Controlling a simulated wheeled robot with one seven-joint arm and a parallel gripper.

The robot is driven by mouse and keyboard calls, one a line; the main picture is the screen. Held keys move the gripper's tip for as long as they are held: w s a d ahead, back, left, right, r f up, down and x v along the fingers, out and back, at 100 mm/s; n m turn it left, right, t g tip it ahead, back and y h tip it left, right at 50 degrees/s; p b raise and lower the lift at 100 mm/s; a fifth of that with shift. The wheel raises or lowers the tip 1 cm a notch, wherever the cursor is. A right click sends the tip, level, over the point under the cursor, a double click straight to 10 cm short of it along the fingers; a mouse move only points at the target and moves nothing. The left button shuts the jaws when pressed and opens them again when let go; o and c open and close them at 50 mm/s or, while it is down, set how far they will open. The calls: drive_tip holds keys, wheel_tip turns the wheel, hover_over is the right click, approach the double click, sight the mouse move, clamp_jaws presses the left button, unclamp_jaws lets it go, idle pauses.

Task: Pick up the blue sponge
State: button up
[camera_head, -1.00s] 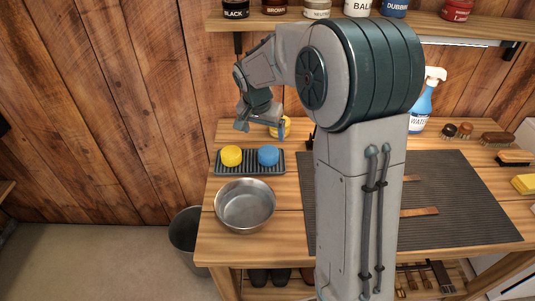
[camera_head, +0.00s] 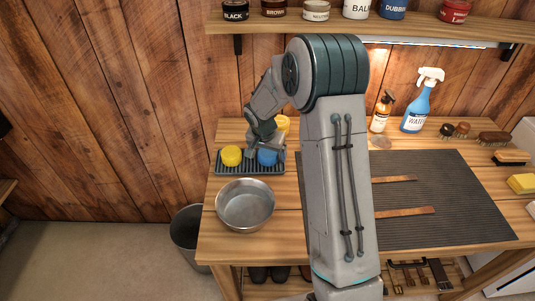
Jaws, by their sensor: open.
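The round blue sponge (camera_head: 267,157) sits on the right side of a dark ribbed tray (camera_head: 240,170) on the wooden bench. A round yellow sponge (camera_head: 231,156) sits on the same tray to its left. My gripper (camera_head: 265,149) is open, pointing down at the blue sponge, and covers its upper part in this view. I cannot tell whether the fingers touch the sponge or are just above it.
A steel bowl (camera_head: 245,206) stands just in front of the tray. A yellow object (camera_head: 284,124) is partly hidden behind my gripper. A blue spray bottle (camera_head: 417,106) and an amber bottle (camera_head: 381,113) stand at the back right. A dark mat (camera_head: 450,200) with leather straps lies to the right.

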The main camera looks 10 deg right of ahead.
drive_tip(key=shift+f, duration=0.15)
drive_tip(key=c, duration=1.1)
drive_tip(key=shift+o, duration=0.2)
